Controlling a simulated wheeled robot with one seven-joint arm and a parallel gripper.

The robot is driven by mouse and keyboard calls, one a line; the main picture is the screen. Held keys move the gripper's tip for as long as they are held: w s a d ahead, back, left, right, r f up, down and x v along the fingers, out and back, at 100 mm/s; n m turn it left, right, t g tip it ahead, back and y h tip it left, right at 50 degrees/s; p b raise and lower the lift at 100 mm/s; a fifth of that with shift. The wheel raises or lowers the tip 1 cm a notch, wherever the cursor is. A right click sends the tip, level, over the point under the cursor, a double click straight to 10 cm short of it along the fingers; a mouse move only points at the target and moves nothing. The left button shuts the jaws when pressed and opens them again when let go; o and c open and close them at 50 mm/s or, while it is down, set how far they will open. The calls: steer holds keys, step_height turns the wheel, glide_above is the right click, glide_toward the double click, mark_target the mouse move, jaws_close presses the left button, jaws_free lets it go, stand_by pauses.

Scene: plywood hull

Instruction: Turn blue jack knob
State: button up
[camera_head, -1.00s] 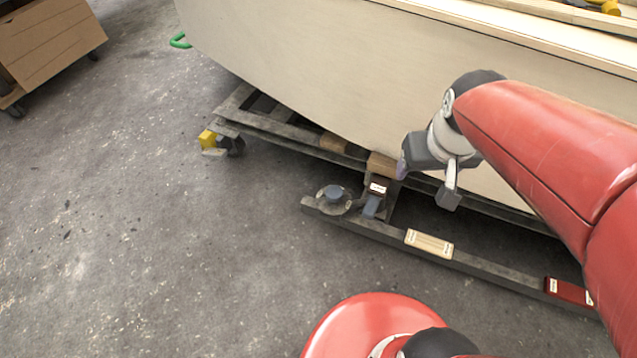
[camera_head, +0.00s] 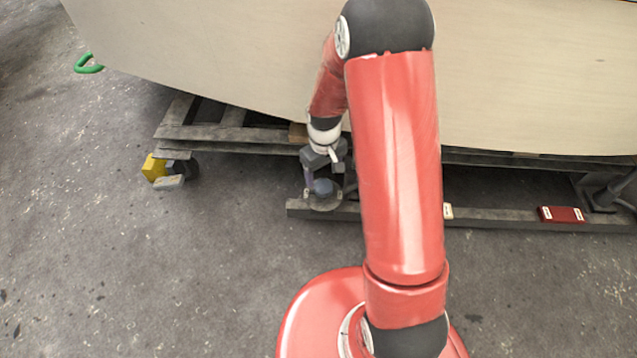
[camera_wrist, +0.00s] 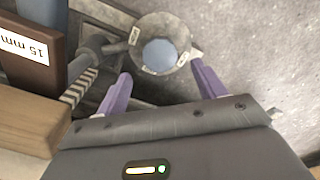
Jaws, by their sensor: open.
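The blue jack knob (camera_wrist: 160,56) is a round blue disc on a grey round base with small white labels, seen in the wrist view just beyond my fingertips. It also shows in the head view (camera_head: 323,187) as a small blue-grey cap on the beam's left end. My gripper (camera_wrist: 158,82) is open, its two purple fingers spread to the left and right of the knob's line, with nothing between them in hold. In the head view my gripper (camera_head: 318,172) is down at the knob, and I cannot tell there whether it touches.
A brown block labelled 15 mm (camera_wrist: 28,45) and a wooden block (camera_wrist: 35,122) lie left of my gripper. The pale plywood hull (camera_head: 220,60) rises behind. A red block (camera_head: 562,214) lies on the dark beam (camera_head: 500,224).

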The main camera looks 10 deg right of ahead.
mark_target(323, 186)
step_height(323, 186, down, 6)
steer(key=shift+r+b, duration=0.15)
steer(key=shift+b, duration=0.3)
steer(key=c, duration=1)
